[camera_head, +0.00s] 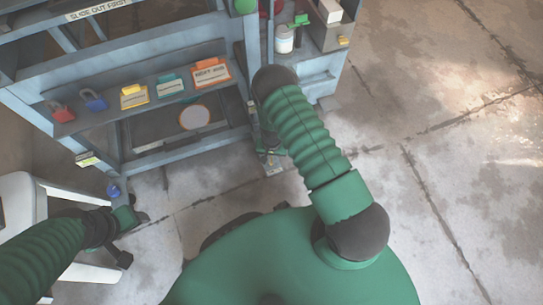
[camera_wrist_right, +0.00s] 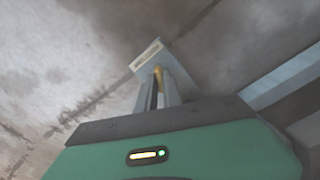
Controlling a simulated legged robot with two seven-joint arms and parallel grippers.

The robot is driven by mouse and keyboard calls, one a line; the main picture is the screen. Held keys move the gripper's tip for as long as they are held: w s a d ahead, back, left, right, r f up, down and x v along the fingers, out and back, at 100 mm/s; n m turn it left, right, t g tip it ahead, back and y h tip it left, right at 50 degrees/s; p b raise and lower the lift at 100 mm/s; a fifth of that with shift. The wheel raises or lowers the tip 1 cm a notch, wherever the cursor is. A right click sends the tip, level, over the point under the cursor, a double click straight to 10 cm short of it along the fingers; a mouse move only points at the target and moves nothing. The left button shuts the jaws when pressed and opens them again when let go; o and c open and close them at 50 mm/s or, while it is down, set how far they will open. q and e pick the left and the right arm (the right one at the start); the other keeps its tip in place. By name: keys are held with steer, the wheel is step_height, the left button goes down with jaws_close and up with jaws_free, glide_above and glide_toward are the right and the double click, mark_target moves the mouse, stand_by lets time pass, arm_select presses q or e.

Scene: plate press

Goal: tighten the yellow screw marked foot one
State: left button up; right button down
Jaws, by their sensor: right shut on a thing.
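The yellow screw (camera_wrist_right: 158,73) shows in the right wrist view as a small yellow piece between my fingers, beside a grey foot plate (camera_wrist_right: 143,63) with a pale label. The label is too small to read. My right gripper (camera_wrist_right: 160,88) is shut on the screw, its fingers hiding most of it. In the head view my right gripper (camera_head: 271,160) is low at the press frame's front right foot, partly hidden by my arm. My left gripper (camera_head: 131,215) is at lower left, beside the white chair; its fingers are not clear.
The blue-grey press frame (camera_head: 185,155) carries a shelf with red and blue padlocks (camera_head: 94,100) and several coloured tags (camera_head: 170,85). A white chair (camera_head: 20,205) stands at left. A side cart (camera_head: 318,65) holds a white bottle (camera_head: 284,40). Concrete floor (camera_head: 440,150) at right is clear.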

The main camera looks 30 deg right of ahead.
steer(key=m+p, duration=0.1)
steer(key=m, duration=0.2)
steer(key=shift+r+m+p, duration=0.15)
steer(key=shift+m+p, duration=0.15)
steer(key=shift+m, duration=0.1)
steer(key=m, duration=0.2)
steer(key=shift+m+p, duration=0.3)
steer(key=shift+p, duration=0.1)
steer(key=m, duration=0.3)
steer(key=shift+p, duration=0.3)
steer(key=shift+m, duration=1.6)
steer(key=c, duration=1.5)
jaws_free()
